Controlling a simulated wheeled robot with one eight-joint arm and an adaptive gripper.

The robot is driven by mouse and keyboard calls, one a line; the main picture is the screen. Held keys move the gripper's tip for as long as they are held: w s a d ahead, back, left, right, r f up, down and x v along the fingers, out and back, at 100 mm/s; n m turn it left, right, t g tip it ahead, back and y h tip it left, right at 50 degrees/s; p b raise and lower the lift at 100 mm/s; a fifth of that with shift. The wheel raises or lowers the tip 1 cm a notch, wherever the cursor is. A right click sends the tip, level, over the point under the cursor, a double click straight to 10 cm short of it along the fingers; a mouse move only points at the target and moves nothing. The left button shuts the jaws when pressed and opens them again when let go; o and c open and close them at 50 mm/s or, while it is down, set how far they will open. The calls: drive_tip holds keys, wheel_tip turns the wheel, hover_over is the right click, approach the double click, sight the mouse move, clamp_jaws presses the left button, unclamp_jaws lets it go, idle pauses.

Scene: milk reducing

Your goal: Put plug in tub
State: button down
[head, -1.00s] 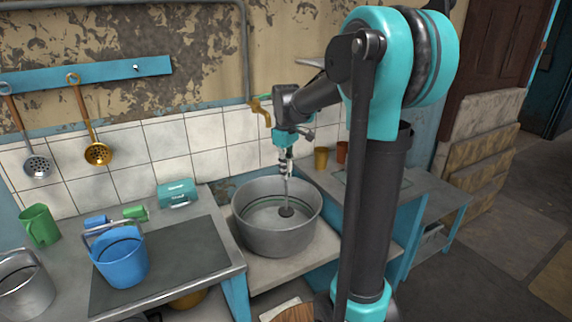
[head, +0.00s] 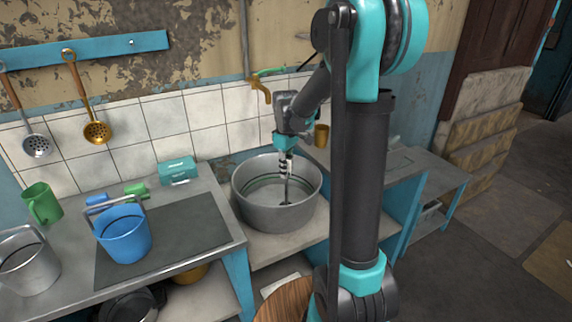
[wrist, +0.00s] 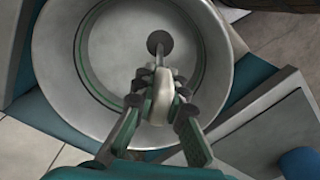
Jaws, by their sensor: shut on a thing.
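The large round grey metal tub (head: 262,213) stands on a low counter below the tap; its wall fills much of the wrist view (wrist: 57,60). My gripper (wrist: 158,100) points down into the tub, with its fingertips closed around a pale, rounded piece. A thin stem runs from this piece to a dark disc, which looks like the plug (wrist: 159,42), over the tub floor. In the head view the stem and the plug's dark end (head: 286,202) hang inside the tub. I cannot tell whether the disc touches the floor. The drain is not clearly visible.
A brass tap (head: 262,87) is on the wall behind the tub. On the left counter are a blue bucket (head: 124,240), a metal bucket (head: 28,268), a green mug (head: 42,204) and a teal box (head: 177,170). A brass cup (head: 321,135) stands right of the tub.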

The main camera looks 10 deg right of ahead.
sight(286, 181)
drive_tip(key=shift+f, duration=2.45)
idle(0.5)
drive_tip(key=c, duration=0.8)
unclamp_jaws()
drive_tip(key=shift+c, duration=0.2)
drive_tip(key=shift+r, duration=0.1)
drive_tip(key=shift+r, duration=3.65)
